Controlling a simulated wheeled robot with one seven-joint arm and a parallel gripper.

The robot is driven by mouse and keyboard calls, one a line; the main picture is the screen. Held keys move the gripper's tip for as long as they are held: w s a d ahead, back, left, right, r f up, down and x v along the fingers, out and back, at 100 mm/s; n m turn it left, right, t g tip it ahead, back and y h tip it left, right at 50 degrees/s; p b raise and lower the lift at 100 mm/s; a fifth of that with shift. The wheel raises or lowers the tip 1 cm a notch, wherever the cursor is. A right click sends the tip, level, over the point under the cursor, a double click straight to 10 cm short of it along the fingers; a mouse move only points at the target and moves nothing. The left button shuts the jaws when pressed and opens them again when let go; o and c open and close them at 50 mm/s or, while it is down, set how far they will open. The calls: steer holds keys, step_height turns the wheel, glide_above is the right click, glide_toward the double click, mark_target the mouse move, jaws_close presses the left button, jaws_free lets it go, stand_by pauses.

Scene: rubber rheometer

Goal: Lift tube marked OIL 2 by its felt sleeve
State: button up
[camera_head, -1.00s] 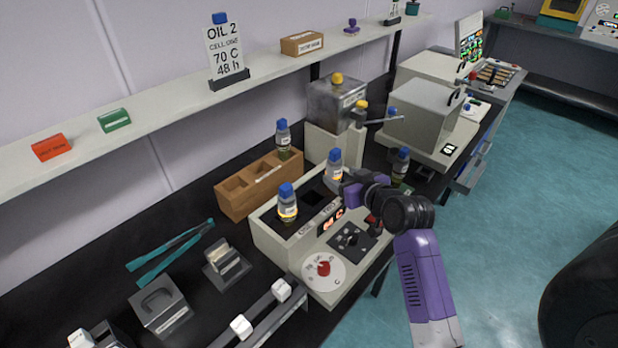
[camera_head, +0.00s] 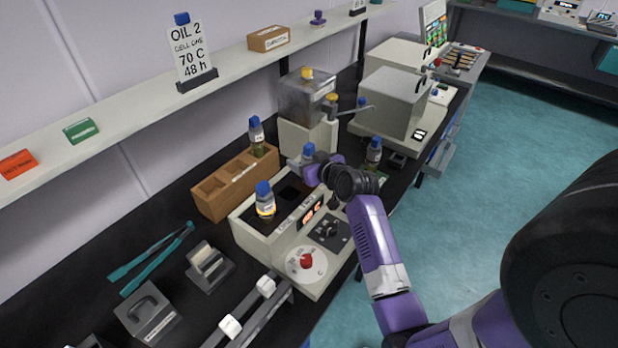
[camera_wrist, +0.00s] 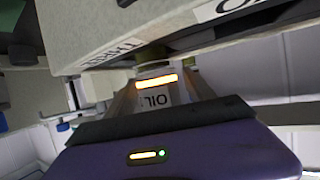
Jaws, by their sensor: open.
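A blue-capped tube (camera_head: 308,151) stands at the back of the heating block (camera_head: 262,243). My gripper (camera_head: 311,171) is open at this tube and hides its lower part in the head view. In the wrist view a tube (camera_wrist: 155,97) with a label reading OIL and a glowing band is just beyond the purple gripper body; its number cannot be read. Another blue-capped tube (camera_head: 265,202) with a glowing band stands at the front of the block. I cannot make out a felt sleeve, or whether the fingers touch the tube.
A wooden rack (camera_head: 236,186) behind the block holds one tube (camera_head: 257,137). Another tube (camera_head: 374,152) stands to the right of my gripper. An OIL 2 card (camera_head: 190,52) stands on the shelf. Teal tongs (camera_head: 150,260) lie at left.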

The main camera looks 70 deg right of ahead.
jaws_close()
stand_by(0.4)
